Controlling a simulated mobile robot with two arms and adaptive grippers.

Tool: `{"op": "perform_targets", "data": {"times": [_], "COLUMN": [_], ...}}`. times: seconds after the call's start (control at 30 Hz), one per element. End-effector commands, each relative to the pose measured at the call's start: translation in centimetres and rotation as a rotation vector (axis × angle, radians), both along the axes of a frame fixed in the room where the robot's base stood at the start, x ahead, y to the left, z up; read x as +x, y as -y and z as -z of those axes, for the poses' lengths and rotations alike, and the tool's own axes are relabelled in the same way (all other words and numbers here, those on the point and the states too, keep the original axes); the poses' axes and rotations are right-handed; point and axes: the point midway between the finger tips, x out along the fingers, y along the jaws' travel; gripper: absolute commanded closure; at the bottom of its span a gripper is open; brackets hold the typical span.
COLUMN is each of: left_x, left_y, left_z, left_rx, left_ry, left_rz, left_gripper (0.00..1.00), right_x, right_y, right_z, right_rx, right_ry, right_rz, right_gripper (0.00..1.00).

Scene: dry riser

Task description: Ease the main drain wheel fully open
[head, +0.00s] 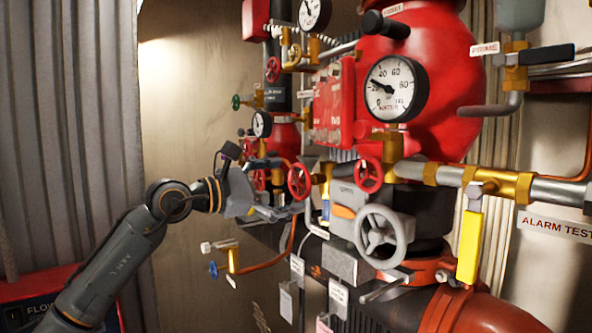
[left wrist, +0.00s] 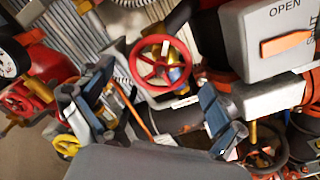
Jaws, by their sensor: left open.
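A red spoked handwheel (head: 299,181) stands just beyond my left gripper (head: 278,190) in the head view. No readable label shows which wheel is the main drain. Another red wheel (head: 368,175) and a larger grey wheel (head: 382,234) are farther right. My right gripper is not in view.
A grey box with an orange pointer (left wrist: 285,45) marked OPEN and SHUT is close on the right in the left wrist view. A pressure gauge (head: 396,88), a yellow lever (head: 470,247) and several pipes crowd the right. The wall (head: 185,110) at left is bare.

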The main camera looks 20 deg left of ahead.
Motion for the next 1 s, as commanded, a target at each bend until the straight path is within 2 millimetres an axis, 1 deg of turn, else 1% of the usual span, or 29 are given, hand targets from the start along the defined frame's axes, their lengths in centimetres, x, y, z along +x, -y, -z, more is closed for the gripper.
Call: {"op": "perform_targets", "data": {"times": [0.03, 0.2, 0.53, 0.57, 0.6, 0.77, 0.8, 0.83, 1.0], "left_x": [0.6, 1.9, 2.2, 2.2, 2.2, 2.2, 2.2, 2.2, 2.2], "left_y": [0.5, 1.4, 1.7, 1.6, 1.6, 1.6, 1.6, 1.6, 1.6], "left_z": [-0.4, -0.1, 0.1, 0.1, 0.1, 0.1, 0.1, 0.1, 0.1], "left_rx": [-0.002, -0.002, -0.001, -0.001, -0.001, -0.001, -0.001, -0.001, -0.005], "left_ry": [-0.002, -0.001, -0.001, -0.001, -0.001, -0.001, -0.001, -0.001, -0.004], "left_rz": [0.002, 0.000, 0.000, 0.000, 0.000, 0.000, 0.000, 0.000, 0.000], "left_gripper": [0.06, 0.06, 0.06, 0.08, 0.16, 0.48, 0.57, 0.60, 0.60], "right_x": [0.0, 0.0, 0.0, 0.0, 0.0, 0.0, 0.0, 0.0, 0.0], "right_y": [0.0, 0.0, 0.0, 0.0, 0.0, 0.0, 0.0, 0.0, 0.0], "right_z": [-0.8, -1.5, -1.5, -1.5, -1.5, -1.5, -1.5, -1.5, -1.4], "right_rx": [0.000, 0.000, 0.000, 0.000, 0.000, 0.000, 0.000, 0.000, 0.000], "right_ry": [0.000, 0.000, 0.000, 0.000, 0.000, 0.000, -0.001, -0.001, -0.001], "right_rz": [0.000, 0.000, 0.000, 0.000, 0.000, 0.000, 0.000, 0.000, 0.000], "right_gripper": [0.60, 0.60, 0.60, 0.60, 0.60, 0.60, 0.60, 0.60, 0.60]}}
